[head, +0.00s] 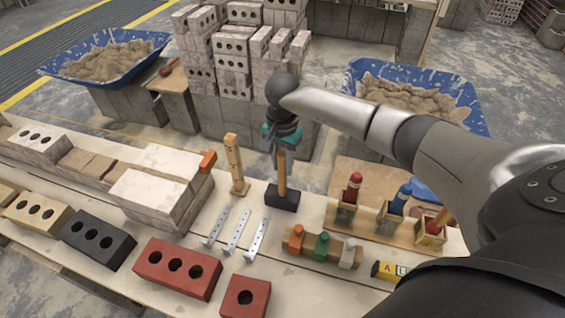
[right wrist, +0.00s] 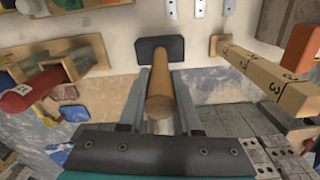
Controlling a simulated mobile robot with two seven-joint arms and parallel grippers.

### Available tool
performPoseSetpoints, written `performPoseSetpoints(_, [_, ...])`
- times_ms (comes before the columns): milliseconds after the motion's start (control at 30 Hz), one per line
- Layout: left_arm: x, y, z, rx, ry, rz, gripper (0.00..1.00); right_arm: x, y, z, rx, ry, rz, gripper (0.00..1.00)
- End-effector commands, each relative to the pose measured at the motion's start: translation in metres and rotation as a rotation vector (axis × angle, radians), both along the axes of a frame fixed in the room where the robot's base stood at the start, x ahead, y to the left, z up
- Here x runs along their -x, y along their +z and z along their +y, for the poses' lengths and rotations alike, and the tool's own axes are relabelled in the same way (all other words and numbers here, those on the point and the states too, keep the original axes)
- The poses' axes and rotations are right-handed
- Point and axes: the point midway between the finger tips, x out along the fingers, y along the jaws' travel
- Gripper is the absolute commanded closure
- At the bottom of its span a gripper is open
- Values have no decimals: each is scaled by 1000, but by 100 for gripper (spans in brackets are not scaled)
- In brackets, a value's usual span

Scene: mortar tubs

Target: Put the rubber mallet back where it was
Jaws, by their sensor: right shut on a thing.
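The rubber mallet has a black block head (head: 282,197) and a wooden handle (head: 282,172). It is upright, head down, at the middle of the pale plank bench. I cannot tell whether the head touches the plank. My right gripper (head: 279,150) comes from above and is shut on the upper handle. In the right wrist view the two fingers (right wrist: 161,88) lie either side of the round handle (right wrist: 160,90), with the black head (right wrist: 160,47) beyond. My left gripper is not in view.
A wooden post (head: 235,165) stands close left of the mallet. Metal straps (head: 237,230) lie in front-left. A rack with coloured clips (head: 320,246) is in front-right. A holder with bottles (head: 392,228) stands right. Bricks (head: 178,268) line the left. Mortar tubs (head: 352,80) are behind.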

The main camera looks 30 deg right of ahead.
Motion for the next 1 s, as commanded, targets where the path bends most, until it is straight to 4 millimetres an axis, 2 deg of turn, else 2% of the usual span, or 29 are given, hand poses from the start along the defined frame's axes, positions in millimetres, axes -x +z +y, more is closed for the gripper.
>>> performPoseSetpoints(333, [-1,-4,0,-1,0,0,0,-1,-3,0,-1,-1,-3,100])
performPoseSetpoints(367, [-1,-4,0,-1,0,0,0,-1,-3,0,-1,-1,-3,66])
performPoseSetpoints(667, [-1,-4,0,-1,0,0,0,0,-3,0,0,0,-1,33])
performPoseSetpoints(1000, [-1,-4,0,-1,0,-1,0,1,-5,0,1,0,2,33])
